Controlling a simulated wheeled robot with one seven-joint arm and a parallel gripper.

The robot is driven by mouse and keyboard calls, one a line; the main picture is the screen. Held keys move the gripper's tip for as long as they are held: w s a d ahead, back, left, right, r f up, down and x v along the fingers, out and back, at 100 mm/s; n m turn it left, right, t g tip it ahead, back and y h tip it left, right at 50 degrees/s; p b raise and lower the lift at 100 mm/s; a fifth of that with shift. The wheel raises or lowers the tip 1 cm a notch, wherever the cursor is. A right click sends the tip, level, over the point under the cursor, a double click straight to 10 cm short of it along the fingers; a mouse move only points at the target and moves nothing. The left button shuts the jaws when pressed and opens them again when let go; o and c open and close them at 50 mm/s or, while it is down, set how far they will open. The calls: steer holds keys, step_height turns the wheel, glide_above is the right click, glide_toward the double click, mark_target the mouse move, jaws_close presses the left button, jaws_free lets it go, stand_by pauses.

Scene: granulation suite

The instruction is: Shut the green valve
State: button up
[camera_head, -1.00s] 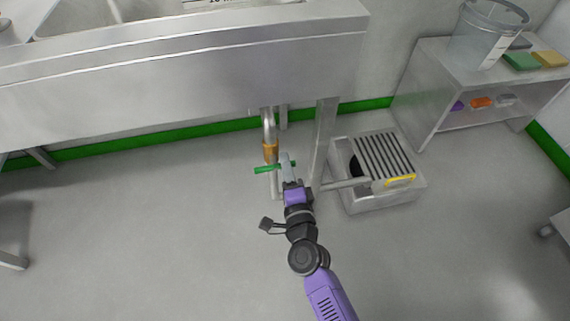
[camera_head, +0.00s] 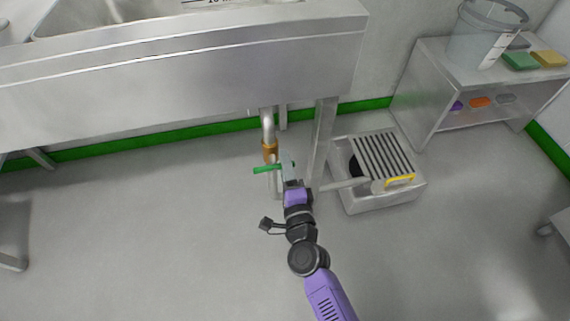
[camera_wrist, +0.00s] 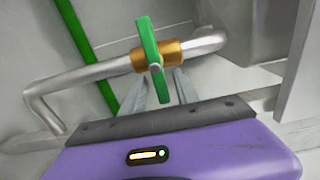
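The green valve handle (camera_head: 266,169) sits on a brass valve body (camera_head: 270,150) in the steel pipe under the sink. In the wrist view the green handle (camera_wrist: 148,45) lies across the pipe, roughly square to it, over the brass body (camera_wrist: 172,56). My gripper (camera_head: 287,160) is right at the handle in the head view and partly covers it. In the wrist view my gripper (camera_wrist: 160,88) has its two fingers apart, with the near end of the handle between them. I see a gap beside the handle, so the fingers do not look closed on it.
The steel sink (camera_head: 190,75) overhangs the pipe, and its leg (camera_head: 322,140) stands just right of my gripper. A floor drain box with a grate (camera_head: 385,195) lies further right. A steel shelf (camera_head: 425,85) stands at the back right.

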steer(key=shift+s, duration=0.1)
steer(key=p+v, duration=0.1)
steer(key=v, duration=0.6)
steer(key=shift+s, duration=0.35)
steer(key=shift+d, duration=0.15)
